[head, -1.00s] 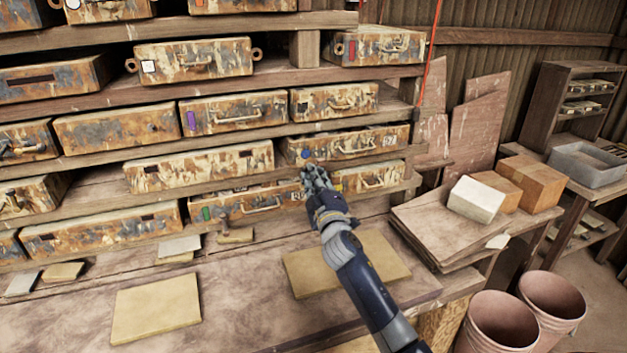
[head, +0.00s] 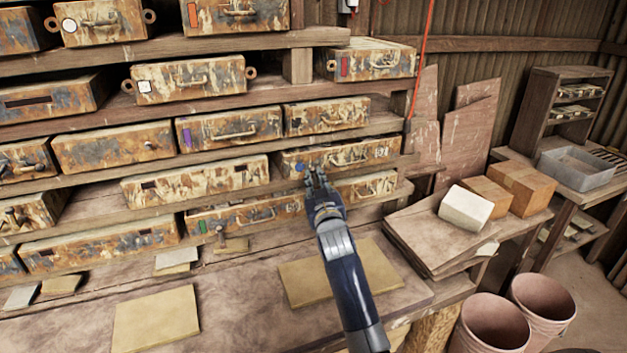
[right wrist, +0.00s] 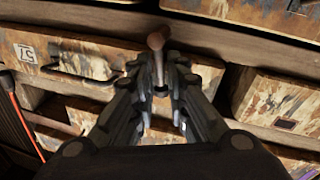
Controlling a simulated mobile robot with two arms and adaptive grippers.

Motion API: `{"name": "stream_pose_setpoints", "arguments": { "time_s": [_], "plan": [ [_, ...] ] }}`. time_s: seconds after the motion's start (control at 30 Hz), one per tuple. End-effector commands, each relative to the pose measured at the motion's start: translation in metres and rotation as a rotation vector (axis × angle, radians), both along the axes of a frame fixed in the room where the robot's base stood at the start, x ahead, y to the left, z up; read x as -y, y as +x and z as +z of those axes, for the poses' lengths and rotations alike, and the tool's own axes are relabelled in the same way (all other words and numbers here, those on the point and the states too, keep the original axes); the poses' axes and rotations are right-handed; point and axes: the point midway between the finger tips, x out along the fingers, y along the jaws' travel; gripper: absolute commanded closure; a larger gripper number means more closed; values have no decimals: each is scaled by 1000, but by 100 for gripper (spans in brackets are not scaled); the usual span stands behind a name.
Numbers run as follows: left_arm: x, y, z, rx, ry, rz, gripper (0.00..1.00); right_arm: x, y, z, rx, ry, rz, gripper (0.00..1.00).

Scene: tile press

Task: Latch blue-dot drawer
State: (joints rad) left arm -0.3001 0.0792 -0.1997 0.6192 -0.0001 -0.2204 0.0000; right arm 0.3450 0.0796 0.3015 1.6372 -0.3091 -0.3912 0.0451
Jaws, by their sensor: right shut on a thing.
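The blue-dot drawer (head: 345,158) is rusty and mottled and sits on a middle shelf, with a blue dot (head: 299,166) at its left end, a bar handle and a pale label at its right. My right gripper (head: 314,178) is at the drawer's lower left front, just right of the dot. In the right wrist view, its fingers (right wrist: 160,92) are shut on a brown round-headed pin (right wrist: 156,58). The drawer's handle (right wrist: 82,76) and label (right wrist: 25,54) show left of the fingers there. The pin is hidden in the head view. My left gripper is not in view.
Similar drawers stand close around, including the purple-marked drawer (head: 228,127) and the green-marked drawer (head: 245,213). Shelf boards run above and below my gripper. Flat tiles (head: 156,318) lie on the bench. Cartons (head: 525,185) and buckets (head: 495,322) are at the right.

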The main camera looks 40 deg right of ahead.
Motion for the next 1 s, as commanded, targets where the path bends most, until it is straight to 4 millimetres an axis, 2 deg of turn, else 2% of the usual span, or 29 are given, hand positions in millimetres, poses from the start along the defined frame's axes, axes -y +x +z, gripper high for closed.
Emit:
{"name": "stream_pose_setpoints", "arguments": {
  "time_s": [0.3,0.77,0.8,0.83,1.0],
  "plan": [
    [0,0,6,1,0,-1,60,3,-1,1,21,85,0,100],
    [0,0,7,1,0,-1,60,4,-1,1,22,93,-1,100],
    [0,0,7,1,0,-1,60,4,-1,1,22,93,-1,77],
    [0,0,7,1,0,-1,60,4,-1,1,22,92,-1,72],
    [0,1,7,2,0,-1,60,4,-1,1,22,92,0,72]
  ]
}}
